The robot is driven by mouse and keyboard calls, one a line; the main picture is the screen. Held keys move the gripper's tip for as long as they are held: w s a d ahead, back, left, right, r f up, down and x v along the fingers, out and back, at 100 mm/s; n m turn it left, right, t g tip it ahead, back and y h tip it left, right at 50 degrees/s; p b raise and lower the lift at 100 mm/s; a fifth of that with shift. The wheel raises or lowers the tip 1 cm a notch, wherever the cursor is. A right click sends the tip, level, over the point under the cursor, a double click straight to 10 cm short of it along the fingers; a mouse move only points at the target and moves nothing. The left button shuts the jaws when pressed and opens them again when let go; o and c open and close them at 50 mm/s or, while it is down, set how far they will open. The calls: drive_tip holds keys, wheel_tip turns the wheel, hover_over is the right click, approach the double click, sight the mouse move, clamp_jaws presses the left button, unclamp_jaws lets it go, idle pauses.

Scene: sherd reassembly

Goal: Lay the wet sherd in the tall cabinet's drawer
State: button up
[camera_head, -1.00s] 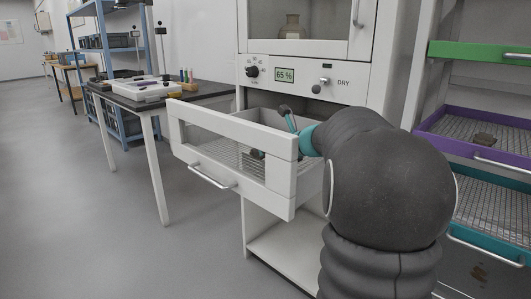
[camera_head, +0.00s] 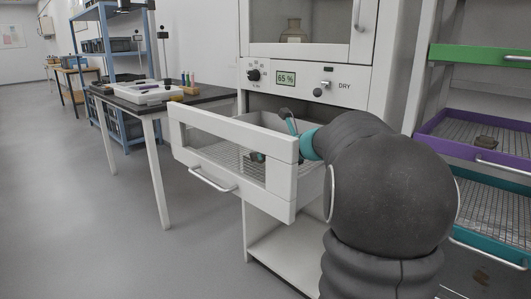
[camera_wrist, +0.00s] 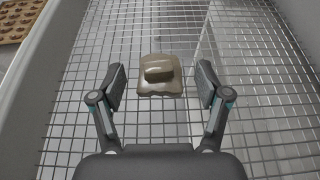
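The tall white cabinet (camera_head: 370,77) has its drawer (camera_head: 229,132) pulled out, with a wire mesh floor. My gripper (camera_head: 270,137) reaches into the drawer from the right. In the wrist view my gripper (camera_wrist: 160,85) is open, with one finger on each side of the sherd (camera_wrist: 158,86). The sherd is greyish brown with a shiny surface and a raised, darker block on top. It appears to rest on the mesh, and gaps show between it and both fingers. In the head view the drawer front and my arm hide the sherd.
A rack at right holds a green tray (camera_head: 480,54), a purple tray (camera_head: 452,119) with a brown sherd (camera_head: 486,143), and a teal tray (camera_head: 490,246). A dark-topped bench (camera_head: 205,97) stands left of the cabinet. A glass flask-like vessel (camera_head: 294,32) stands behind the cabinet window. The floor at left is clear.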

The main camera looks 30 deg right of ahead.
drive_tip(key=shift+d+f, duration=0.1)
drive_tip(key=shift+f, duration=0.8)
drive_tip(key=shift+r, duration=0.2)
drive_tip(key=v, duration=0.2)
drive_tip(key=p+v, duration=0.1)
drive_tip(key=v, duration=0.1)
drive_tip(key=r+v, duration=0.1)
drive_tip(key=v, duration=0.2)
drive_tip(key=shift+w+p, duration=0.3)
drive_tip(key=shift+s+r, duration=0.3)
drive_tip(key=shift+s, duration=0.2)
